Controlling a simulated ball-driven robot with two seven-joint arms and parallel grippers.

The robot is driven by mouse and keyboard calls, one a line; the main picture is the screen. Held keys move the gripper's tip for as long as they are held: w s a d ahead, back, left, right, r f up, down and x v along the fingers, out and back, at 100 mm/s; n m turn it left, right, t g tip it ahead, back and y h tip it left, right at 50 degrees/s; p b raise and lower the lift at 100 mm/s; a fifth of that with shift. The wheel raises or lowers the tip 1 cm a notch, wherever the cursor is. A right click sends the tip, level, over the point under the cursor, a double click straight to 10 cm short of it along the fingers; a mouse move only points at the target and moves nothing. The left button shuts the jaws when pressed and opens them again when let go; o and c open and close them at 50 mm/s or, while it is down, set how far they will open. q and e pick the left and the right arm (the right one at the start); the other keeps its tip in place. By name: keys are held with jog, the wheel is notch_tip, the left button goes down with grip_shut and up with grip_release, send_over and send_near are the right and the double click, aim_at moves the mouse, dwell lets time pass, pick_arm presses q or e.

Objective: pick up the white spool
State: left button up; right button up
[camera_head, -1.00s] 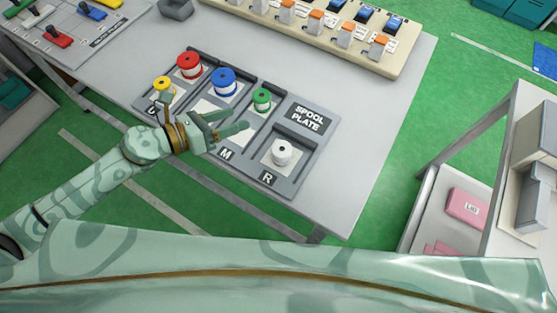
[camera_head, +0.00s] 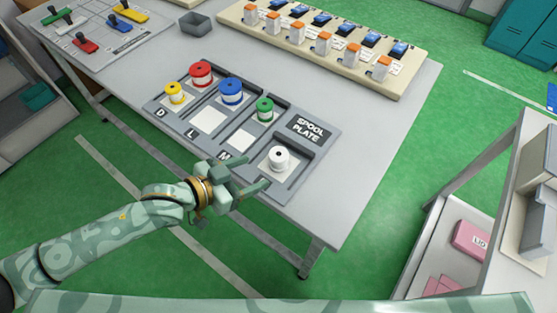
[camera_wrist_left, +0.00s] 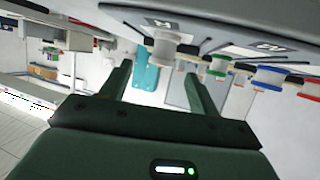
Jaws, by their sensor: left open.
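The white spool (camera_head: 279,158) stands upright in the right compartment of the grey spool plate (camera_head: 325,139). My left gripper (camera_head: 257,175) is open and empty, just left of and nearer the front than the white spool, with its fingers pointing toward it. In the left wrist view the scene looks upside down; the white spool (camera_wrist_left: 163,49) shows in shade beyond the gap between the two fingers (camera_wrist_left: 158,78). No contact shows. My right gripper is not in view.
Green (camera_head: 264,109), blue (camera_head: 231,91), red (camera_head: 201,74) and yellow (camera_head: 175,93) spools stand on the same plate, left of the white one. A beige rack (camera_head: 400,88) lies behind. The table (camera_head: 370,150) is bare to the right of the plate.

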aim_at(279, 156)
pick_arm(q)
jog(key=b+x, duration=0.1)
jog(key=x, duration=0.3)
jog(key=shift+w+d+f, duration=0.15)
jog(key=shift+w+f, duration=0.05)
jog(key=shift+w, duration=0.05)
jog(key=b+x, duration=0.1)
jog(key=x, duration=0.1)
jog(key=b+x, duration=0.1)
jog(key=x, duration=0.2)
jog(key=shift+w, duration=0.45)
jog(key=shift+s+r, duration=0.1)
jog(key=shift+r, duration=0.05)
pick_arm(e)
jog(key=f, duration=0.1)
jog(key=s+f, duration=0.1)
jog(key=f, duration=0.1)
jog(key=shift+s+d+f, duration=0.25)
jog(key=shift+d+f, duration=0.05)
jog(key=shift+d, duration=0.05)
pick_arm(q)
jog(key=c, duration=0.9)
jog(key=shift+c, duration=0.2)
jog(key=shift+r, duration=0.1)
